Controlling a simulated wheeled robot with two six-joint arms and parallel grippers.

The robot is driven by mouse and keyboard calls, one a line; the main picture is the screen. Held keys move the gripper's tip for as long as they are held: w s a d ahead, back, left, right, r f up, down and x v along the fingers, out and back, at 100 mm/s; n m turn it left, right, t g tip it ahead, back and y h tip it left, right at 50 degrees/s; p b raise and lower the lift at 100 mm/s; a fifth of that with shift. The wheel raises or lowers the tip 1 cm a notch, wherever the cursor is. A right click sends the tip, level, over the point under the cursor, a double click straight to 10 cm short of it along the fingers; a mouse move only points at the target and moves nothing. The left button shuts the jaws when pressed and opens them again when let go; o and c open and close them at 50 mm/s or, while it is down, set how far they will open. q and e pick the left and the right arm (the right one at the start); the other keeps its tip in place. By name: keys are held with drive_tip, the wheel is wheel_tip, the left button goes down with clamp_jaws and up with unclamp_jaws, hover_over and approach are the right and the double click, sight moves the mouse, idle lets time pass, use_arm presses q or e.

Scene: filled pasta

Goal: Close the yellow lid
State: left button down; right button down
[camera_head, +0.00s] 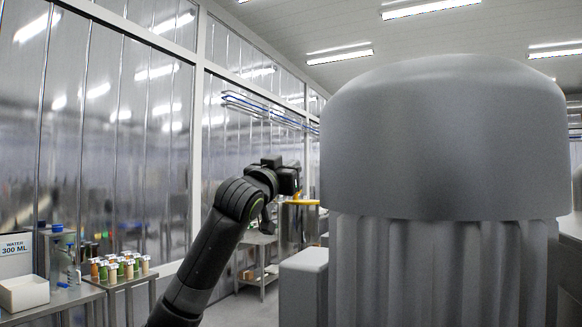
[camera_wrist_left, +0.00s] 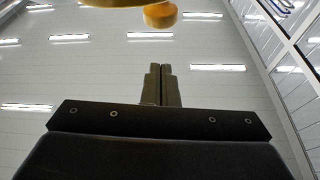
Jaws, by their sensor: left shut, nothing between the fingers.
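The yellow lid (camera_head: 303,202) shows as a thin yellow edge in the head view, beside the large grey column. In the left wrist view, part of a yellow disc (camera_wrist_left: 122,3) is cut off by the top edge, with a round yellow knob (camera_wrist_left: 160,15) at its right. My left gripper (camera_head: 291,180) is just above and behind the edge of the lid in the head view; I cannot tell whether they touch. In the wrist view its fingers (camera_wrist_left: 161,85) are together and empty, pointing toward the yellow parts. My right gripper is not in view.
A large grey column with a domed top (camera_head: 445,140) fills the right and hides what lies behind. A table at left holds several small bottles (camera_head: 118,268), a white box (camera_head: 24,293) and a "WATER 300 ML" sign (camera_head: 15,247). A low metal table (camera_head: 258,240) stands behind my arm.

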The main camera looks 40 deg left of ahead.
use_arm(q)
drive_tip(key=b+v, duration=0.7)
drive_tip(key=v, duration=0.2)
drive_tip(key=shift+s+d+f, duration=0.2)
drive_tip(key=shift+s, duration=0.1)
